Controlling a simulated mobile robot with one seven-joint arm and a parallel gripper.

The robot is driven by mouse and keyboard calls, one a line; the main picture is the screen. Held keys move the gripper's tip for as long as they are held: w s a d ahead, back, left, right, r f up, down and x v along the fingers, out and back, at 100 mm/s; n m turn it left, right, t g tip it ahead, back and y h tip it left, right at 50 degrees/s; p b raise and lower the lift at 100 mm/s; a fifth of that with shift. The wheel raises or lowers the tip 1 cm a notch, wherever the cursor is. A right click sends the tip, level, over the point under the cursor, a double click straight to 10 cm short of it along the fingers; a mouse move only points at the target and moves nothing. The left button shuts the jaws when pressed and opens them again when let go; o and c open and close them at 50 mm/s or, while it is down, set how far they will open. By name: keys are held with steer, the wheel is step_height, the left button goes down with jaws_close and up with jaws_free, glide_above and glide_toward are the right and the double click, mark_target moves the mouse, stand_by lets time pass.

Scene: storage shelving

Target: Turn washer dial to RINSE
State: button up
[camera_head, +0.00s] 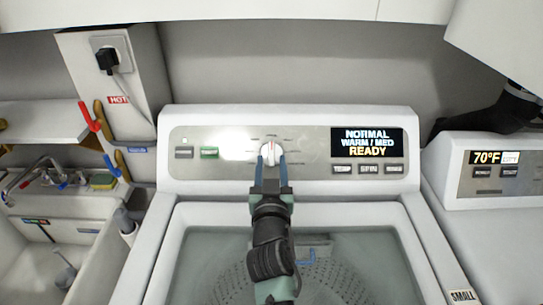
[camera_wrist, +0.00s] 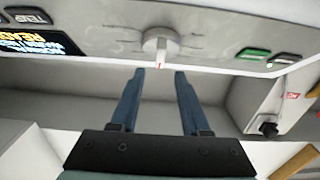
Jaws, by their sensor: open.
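The washer (camera_head: 190,195) stands in the middle of the head view, with a control panel along its back. The white dial (camera_head: 271,147) sits mid-panel; its surrounding labels are too small to read. The display (camera_head: 367,142) reads NORMAL, WARM / MED, READY. My gripper (camera_head: 271,158) reaches up to the dial from below, its two blue fingers apart. In the wrist view the dial (camera_wrist: 160,44) shows beyond the fingertips, roughly in line with the gap between them, and my gripper (camera_wrist: 159,72) is open and empty. I cannot tell whether a finger touches the dial.
A sink (camera_head: 40,250) with a faucet is at the left, under a shelf (camera_head: 40,122). Another machine (camera_head: 500,165) showing 70°F is at the right. White cabinets (camera_head: 230,10) hang above. Panel buttons (camera_head: 369,169) lie right of the dial, and a green button (camera_head: 209,153) lies left.

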mark_target(271, 148)
steer(key=shift+w+b, duration=0.35)
steer(key=shift+w, duration=1.75)
jaws_close()
